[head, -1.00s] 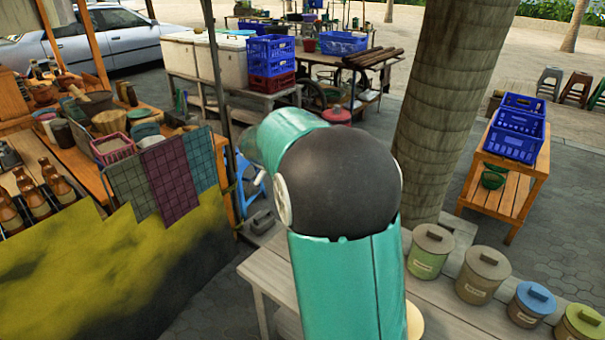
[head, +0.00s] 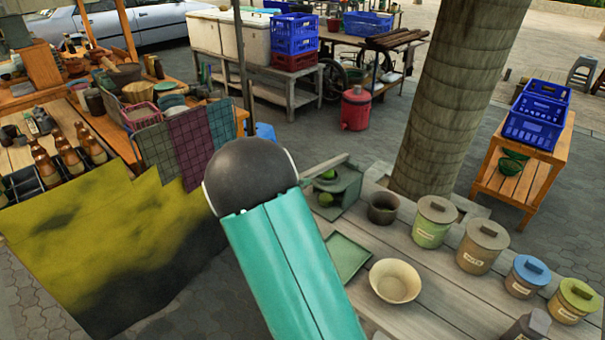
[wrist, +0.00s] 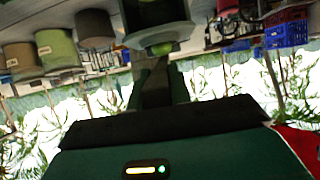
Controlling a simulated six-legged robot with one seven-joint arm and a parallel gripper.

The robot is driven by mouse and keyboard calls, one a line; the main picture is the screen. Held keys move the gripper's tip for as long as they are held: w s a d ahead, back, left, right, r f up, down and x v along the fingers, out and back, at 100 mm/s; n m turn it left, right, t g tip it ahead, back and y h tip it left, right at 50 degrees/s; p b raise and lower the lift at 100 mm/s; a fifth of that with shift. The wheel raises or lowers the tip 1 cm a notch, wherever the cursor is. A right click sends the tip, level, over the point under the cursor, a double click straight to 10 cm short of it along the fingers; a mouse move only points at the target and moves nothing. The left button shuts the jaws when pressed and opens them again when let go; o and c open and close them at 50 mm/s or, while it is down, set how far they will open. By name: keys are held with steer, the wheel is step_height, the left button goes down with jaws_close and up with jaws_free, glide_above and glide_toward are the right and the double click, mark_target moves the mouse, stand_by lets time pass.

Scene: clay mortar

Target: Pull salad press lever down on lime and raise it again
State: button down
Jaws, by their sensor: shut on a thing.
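The grey-green press (head: 345,192) stands at the left end of the wooden bench. The press lever (head: 329,166) slants down leftward from upper right, toward my arm. My gripper is shut on the lever; the fingertips are dark and hard to make out. In the head view my arm hides the gripper.
On the bench stand a dark pot (head: 383,208), a cream bowl (head: 396,281), a green tray (head: 346,257) and several lidded canisters (head: 434,222). A thick tree trunk (head: 450,100) rises behind. A cloth-draped stall (head: 110,230) stands left.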

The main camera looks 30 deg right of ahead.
steer(key=shift+h, duration=0.8)
steer(key=shift+s+a+f, duration=0.1)
steer(key=shift+a+f, duration=0.1)
steer(key=shift+f, duration=1.9)
steer(key=c, duration=1.3)
jaws_free()
steer(key=shift+d+f, duration=0.1)
steer(key=shift+r, duration=0.2)
steer(key=v, duration=1.3)
steer(key=shift+s+a, duration=0.25)
steer(key=shift+a, duration=0.1)
